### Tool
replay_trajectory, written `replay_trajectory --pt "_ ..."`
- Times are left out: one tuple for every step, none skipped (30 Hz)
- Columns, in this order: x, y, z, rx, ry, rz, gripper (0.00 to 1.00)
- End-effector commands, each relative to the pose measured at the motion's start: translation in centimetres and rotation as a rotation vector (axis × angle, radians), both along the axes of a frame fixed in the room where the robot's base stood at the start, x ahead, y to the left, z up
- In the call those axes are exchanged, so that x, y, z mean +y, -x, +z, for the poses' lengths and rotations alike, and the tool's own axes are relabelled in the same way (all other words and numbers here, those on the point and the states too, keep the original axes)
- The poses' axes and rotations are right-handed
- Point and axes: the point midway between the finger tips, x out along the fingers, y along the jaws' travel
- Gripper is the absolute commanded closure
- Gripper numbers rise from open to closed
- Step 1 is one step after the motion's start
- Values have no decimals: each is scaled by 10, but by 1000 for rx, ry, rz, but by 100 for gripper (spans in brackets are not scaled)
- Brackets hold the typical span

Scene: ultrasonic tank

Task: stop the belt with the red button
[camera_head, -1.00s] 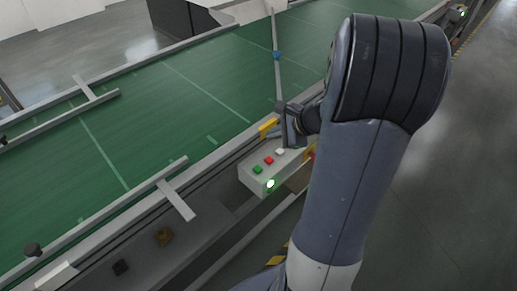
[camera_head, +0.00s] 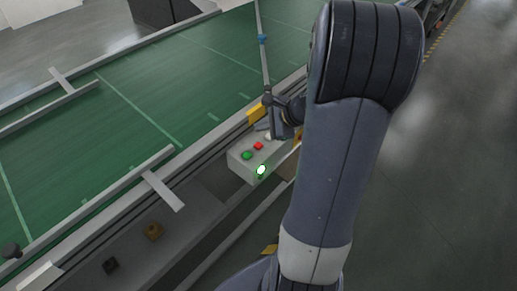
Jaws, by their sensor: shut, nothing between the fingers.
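A grey control box (camera_head: 238,166) sits on the near side of the conveyor. On its top are a green button (camera_head: 247,155), a red button (camera_head: 258,146) and a white button, now mostly hidden behind my gripper. A lit green-white lamp (camera_head: 261,170) glows on its front. My gripper (camera_head: 273,136) is shut and points down at the far right end of the box, to the right of the red button. I cannot tell whether its tips touch the box. The green belt (camera_head: 90,150) runs behind it.
A yellow part (camera_head: 256,113) is on the conveyor rail just behind my gripper. Metal guide rails (camera_head: 163,190) edge the belt. Bare floor (camera_head: 440,190) lies to the right.

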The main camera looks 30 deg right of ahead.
Motion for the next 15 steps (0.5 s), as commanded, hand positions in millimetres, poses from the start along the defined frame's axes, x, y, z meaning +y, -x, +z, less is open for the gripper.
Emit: replay_trajectory --pt "0 0 -15 1 -1 0 100" --pt "0 0 -20 2 0 1 100" --pt "0 0 -26 2 0 1 100" --pt "0 0 -30 2 0 1 100" --pt "0 0 -33 1 0 1 100" --pt "0 0 -37 1 0 1 100" --pt "0 0 -39 1 0 1 100" --pt "0 0 -41 1 0 1 100" --pt "0 0 -44 1 0 1 100" --pt "0 0 -45 0 0 0 100" --pt "0 0 -46 0 0 0 100" --pt "0 0 -47 0 0 0 100" --pt "0 0 -47 0 0 0 100" --pt "0 0 -47 0 0 0 100" --pt "0 0 -47 0 1 1 100"
